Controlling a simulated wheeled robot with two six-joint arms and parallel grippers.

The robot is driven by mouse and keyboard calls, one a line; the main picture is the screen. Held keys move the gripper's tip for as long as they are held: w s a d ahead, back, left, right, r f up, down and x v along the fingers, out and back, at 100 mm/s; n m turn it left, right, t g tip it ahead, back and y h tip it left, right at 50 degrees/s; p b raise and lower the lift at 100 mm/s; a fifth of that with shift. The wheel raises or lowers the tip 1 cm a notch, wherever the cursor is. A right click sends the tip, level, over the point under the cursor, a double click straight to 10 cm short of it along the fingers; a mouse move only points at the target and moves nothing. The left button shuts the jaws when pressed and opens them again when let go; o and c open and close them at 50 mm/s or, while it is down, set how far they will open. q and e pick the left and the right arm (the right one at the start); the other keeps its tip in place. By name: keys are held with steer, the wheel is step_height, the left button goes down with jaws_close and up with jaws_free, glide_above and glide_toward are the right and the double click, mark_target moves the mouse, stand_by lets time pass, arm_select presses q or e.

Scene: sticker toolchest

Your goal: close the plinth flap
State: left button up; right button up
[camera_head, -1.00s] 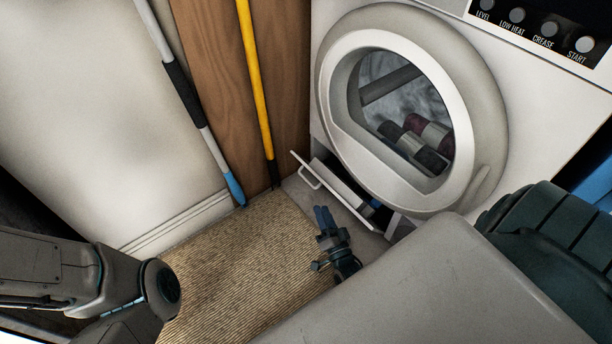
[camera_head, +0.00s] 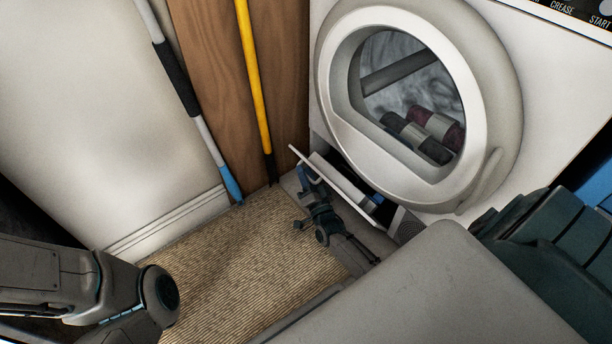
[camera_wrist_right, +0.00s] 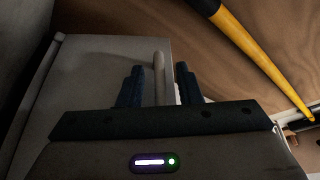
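The plinth flap (camera_head: 345,192) is a white panel at the bottom of the dryer, tilted open, with a dark gap behind it. My right gripper (camera_head: 308,180) is at the flap's front, near its left end. In the right wrist view, the flap (camera_wrist_right: 95,65) is a pale panel, and its bar handle (camera_wrist_right: 159,72) stands between the fingers of my right gripper (camera_wrist_right: 159,88). The fingers are apart, with a gap visible on each side of the bar. The gripper hides the handle in the head view. My left arm shows at lower left; its gripper is out of view.
The dryer's round door (camera_head: 485,175) is above the flap. A yellow pole (camera_head: 252,75) and a grey pole with a blue tip (camera_head: 185,90) lean at the back left. A woven mat (camera_head: 235,265) covers the floor in front.

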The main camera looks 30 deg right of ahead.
steer(key=shift+c, duration=0.4)
jaws_close()
steer(key=shift+r, duration=0.1)
